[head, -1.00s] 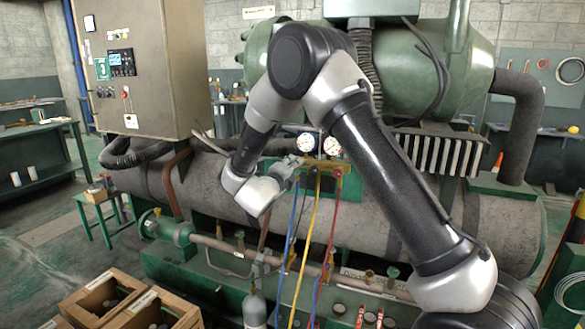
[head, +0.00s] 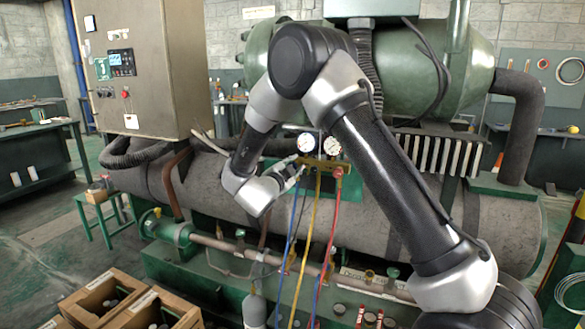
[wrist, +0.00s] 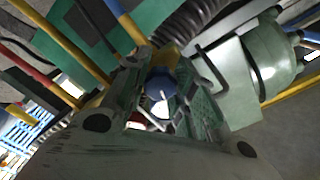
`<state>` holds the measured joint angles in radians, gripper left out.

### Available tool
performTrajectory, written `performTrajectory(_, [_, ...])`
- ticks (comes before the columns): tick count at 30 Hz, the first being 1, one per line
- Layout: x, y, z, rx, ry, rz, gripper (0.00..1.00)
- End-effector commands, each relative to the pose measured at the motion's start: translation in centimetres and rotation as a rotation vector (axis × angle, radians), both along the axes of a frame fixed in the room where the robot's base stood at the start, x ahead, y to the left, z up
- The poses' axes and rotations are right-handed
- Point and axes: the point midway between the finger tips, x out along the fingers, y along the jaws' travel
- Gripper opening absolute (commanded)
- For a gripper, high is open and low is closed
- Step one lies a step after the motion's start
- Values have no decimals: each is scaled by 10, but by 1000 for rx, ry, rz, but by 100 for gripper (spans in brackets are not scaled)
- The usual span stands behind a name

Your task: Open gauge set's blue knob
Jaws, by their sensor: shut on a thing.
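The gauge set (head: 318,163) has a brass body with two round white gauges on top and blue, yellow and red hoses hanging below. My gripper (head: 296,166) is at the left end of the gauge set in the head view and covers the blue knob there. In the wrist view the blue knob (wrist: 160,84) sits between the two fingers of my gripper (wrist: 163,95). The fingers are shut on the knob. Its far side and the valve stem are hidden. The red knob (head: 339,171) shows at the right end of the gauge set.
A large grey pipe-like vessel (head: 400,205) runs behind the gauge set. A grey control cabinet (head: 150,70) stands at the left. The blue hose (head: 292,225), yellow hose (head: 312,225) and red hose (head: 331,225) hang close to my gripper. Wooden crates (head: 140,300) are at the lower left.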

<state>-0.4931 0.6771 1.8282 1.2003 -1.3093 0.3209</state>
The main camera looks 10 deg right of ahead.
Motion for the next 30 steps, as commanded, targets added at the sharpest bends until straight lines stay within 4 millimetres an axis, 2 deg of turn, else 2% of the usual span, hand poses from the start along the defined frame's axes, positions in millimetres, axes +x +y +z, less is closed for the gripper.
performTrajectory(15, [-1,0,-1,-296,218,-2,2])
performTrajectory(30, [-1,0,0,-367,267,-2,2])
